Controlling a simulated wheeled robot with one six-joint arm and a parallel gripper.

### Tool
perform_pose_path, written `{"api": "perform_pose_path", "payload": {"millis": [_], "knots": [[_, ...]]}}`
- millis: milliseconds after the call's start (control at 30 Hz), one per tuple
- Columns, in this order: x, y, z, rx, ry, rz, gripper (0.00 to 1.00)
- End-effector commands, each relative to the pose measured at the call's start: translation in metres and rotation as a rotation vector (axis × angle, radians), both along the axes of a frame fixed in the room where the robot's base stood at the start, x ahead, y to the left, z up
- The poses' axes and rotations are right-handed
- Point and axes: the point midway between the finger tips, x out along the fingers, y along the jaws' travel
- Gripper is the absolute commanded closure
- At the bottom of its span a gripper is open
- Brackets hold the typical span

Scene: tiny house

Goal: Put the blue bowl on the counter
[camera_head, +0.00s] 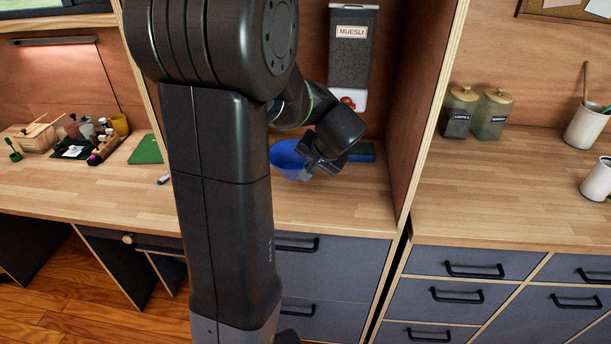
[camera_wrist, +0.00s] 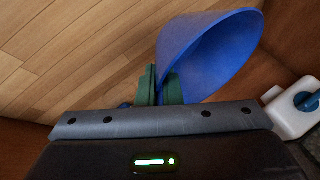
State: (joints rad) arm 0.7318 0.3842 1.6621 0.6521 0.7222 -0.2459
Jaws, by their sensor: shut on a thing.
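The blue bowl (camera_head: 284,158) is in the alcove behind my arm, over the back part of the wooden counter (camera_head: 325,208). My gripper (camera_head: 310,172) is at the bowl's right side, shut on its rim. In the wrist view the bowl (camera_wrist: 215,50) shows its smooth blue wall, tilted in the picture, with the gripper fingers (camera_wrist: 160,88) at its lower left edge. Part of the bowl is hidden by my arm and gripper. I cannot tell whether its base touches the counter.
A muesli dispenser (camera_head: 349,60) hangs on the alcove's back wall. A wooden partition (camera_head: 428,120) closes the alcove's right side. The counter's front is clear. Jars (camera_head: 461,112) stand on the right counter.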

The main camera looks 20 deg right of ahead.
Motion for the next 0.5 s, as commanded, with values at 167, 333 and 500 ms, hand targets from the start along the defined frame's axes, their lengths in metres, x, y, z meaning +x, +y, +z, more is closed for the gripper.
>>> {"api": "perform_pose_path", "payload": {"millis": [167, 333, 500], "knots": [[0.0, 0.0, -0.021, -0.001, -0.001, 0.0, 1.0], [0.0, 0.0, -0.044, 0.001, 0.001, -0.002, 1.0], [0.0, 0.0, -0.059, -0.001, -0.001, -0.001, 1.0]]}}
